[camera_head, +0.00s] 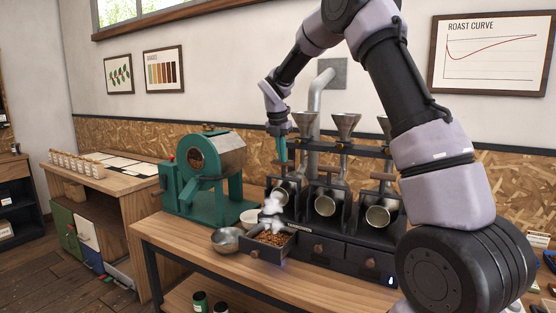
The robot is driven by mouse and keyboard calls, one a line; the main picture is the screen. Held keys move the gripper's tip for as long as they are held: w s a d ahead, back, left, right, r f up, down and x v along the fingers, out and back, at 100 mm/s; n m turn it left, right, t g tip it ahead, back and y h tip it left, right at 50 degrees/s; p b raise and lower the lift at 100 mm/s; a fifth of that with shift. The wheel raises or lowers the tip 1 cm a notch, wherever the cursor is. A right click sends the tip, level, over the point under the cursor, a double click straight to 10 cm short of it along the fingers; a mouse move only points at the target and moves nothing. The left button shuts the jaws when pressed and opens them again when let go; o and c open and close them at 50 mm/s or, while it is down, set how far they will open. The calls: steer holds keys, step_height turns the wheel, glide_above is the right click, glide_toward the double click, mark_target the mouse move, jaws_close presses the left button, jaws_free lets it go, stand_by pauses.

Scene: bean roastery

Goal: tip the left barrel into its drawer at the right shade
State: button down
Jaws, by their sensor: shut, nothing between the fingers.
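The left barrel (281,196) is a small metal drum in a dark frame, partly covered by white smoke. Its mouth faces forward; I cannot tell what is inside it. Below it, the left drawer (257,251) is pulled open and holds brown beans (272,238). White smoke (271,212) hangs between the barrel and the drawer. My gripper (282,160) has teal fingers, points down and is shut and empty, just above the left barrel. I cannot tell whether the fingertips touch the frame.
The middle barrel (325,205) and right barrel (378,215) stand to the right, above shut drawers. Funnels (345,124) rise behind. A green roaster (205,175), a metal bowl (227,240) and a white bowl (250,218) stand left on the wooden bench (180,236).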

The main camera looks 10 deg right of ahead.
steer(key=shift+w+d, duration=0.45)
steer(key=shift+w, duration=0.1)
steer(key=shift+w+d, duration=0.2)
steer(key=shift+d, duration=0.05)
